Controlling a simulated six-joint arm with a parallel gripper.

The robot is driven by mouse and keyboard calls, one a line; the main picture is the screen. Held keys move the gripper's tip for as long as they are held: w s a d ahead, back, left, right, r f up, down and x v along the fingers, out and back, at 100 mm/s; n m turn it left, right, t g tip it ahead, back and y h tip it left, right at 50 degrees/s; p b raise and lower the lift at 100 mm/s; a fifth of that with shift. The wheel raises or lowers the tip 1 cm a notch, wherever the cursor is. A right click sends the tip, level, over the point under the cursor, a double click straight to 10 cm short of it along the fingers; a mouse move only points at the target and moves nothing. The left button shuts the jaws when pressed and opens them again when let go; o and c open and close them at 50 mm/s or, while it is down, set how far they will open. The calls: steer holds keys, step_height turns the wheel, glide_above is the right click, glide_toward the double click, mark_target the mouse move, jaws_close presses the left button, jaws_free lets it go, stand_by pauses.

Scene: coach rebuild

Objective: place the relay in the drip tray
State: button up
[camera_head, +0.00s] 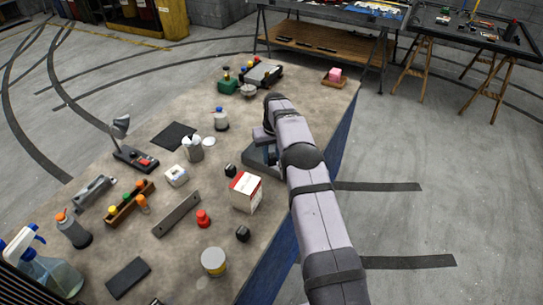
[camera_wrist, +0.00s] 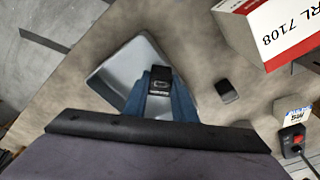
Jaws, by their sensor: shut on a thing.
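My gripper (camera_wrist: 160,90) is shut on the relay (camera_wrist: 161,77), a small black block held between its blue fingers in the wrist view. The drip tray (camera_wrist: 104,78) is a shallow grey tray with a raised rim. In the wrist view the relay overlaps the tray's right part; I cannot tell how high above it the relay is. In the head view the tray (camera_head: 254,158) lies near the table's right edge, partly covered by my arm. My gripper's fingers and the relay are hidden there.
A white and red box (camera_head: 246,192) stands near the tray. A red knob-like thing (camera_head: 203,218) and a tin (camera_head: 214,261) are nearer. The table's left half is cluttered.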

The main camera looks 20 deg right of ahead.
steer(key=o, duration=1)
steer(key=shift+o, duration=0.2)
steer(key=shift+r, duration=0.1)
steer(key=shift+r+p, duration=0.45)
steer(key=shift+r, duration=0.1)
step_height(320, 180, up, 12)
steer(key=s+b, duration=0.1)
steer(key=b, duration=0.2)
steer(key=shift+s, duration=0.4)
steer(key=shift+a, duration=0.1)
